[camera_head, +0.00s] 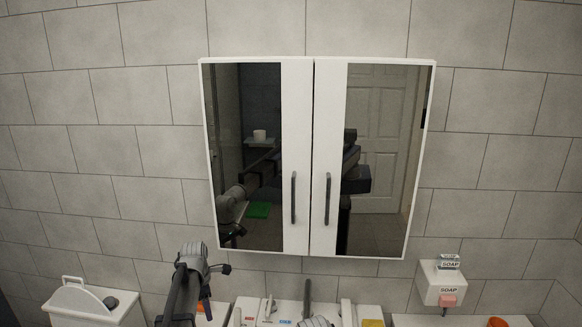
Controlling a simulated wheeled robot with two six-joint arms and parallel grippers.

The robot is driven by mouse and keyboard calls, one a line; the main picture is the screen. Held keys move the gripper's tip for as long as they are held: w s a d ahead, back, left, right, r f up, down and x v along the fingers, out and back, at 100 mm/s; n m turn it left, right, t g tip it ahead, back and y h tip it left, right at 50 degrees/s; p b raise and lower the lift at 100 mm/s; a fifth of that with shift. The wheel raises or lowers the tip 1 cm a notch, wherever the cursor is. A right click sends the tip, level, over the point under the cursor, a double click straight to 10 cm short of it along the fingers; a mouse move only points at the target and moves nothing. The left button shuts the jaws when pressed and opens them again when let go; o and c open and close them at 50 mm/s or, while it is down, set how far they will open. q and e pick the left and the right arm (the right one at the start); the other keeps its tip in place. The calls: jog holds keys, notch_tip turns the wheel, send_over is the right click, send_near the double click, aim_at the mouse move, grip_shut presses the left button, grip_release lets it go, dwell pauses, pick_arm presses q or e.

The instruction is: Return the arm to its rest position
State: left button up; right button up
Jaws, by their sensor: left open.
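My left arm rises from the bottom edge, left of centre, in front of the tiled wall. Its grey wrist is bent over at the top. My left gripper (223,269) shows as a small dark shape to the right of the wrist. It is open, with nothing seen in it, and stands below the lower left corner of the cabinet. My right gripper cannot be made out. A grey rounded part shows at the bottom edge near the middle, and I cannot tell what it is.
A white mirrored wall cabinet (297,160) is shut; its mirrors reflect a door and parts of me. A soap dispenser (443,283) hangs at the right. A white bin (92,305) stands at the lower left. A dark faucet (307,291) and an orange item (497,322) show along the bottom.

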pick_arm(q)
jog(key=s+d+f+m+b, duration=0.4)
jog(key=s+d+m, duration=0.6)
jog(key=s+m, duration=0.3)
jog(key=s+d+f+m+g+y+b, duration=0.1)
jog(key=s+d+f+m+b, duration=0.3)
jog(key=s+d+m, duration=0.7)
jog(key=s+f+m, duration=0.1)
jog(key=s+m, duration=0.1)
jog(key=m, duration=0.1)
jog(key=shift+d+f+b, duration=0.25)
jog(key=shift+f+b, duration=0.1)
jog(key=shift+f, duration=0.05)
